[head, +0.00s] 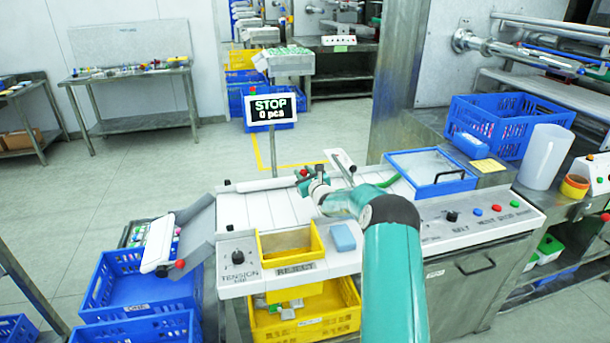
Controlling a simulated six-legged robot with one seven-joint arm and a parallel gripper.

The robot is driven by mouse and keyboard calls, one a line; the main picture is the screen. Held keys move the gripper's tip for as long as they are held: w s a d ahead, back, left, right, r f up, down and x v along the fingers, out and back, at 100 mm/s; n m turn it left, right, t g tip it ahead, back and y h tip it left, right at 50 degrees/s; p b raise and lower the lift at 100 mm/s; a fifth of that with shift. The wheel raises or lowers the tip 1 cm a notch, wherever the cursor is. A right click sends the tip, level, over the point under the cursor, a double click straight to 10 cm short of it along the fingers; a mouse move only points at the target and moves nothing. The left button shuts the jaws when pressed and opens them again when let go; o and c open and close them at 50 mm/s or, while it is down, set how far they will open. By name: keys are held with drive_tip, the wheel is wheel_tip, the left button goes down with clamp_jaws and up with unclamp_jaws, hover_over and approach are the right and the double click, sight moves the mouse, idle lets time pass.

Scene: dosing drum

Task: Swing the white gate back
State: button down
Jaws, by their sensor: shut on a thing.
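A narrow white panel (338,158), which looks like the white gate, stands slanted at the back of the white slatted belt (262,208). A grey rod crosses in front of it. My gripper (306,180) is over the belt, left of this panel, shut at a small red knob (303,173). My teal arm reaches in from the front and hides part of the belt and the panel's lower end. I cannot tell from this view how the knob joins the panel.
A yellow reject bin (290,256) and blue block (343,238) sit before the belt. A white chute (158,243) and blue crate (138,292) are at left. A STOP display (270,107) stands behind.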

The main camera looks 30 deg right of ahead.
drive_tip(key=shift+w+a+r, duration=0.1)
drive_tip(key=shift+a, duration=0.05)
idle(0.3)
drive_tip(key=c, duration=1.1)
unclamp_jaws()
drive_tip(key=shift+w, duration=0.15)
drive_tip(key=shift+s, duration=0.7)
drive_tip(key=s, duration=1.2)
drive_tip(key=shift+s+a, duration=0.25)
drive_tip(key=shift+s, duration=0.1)
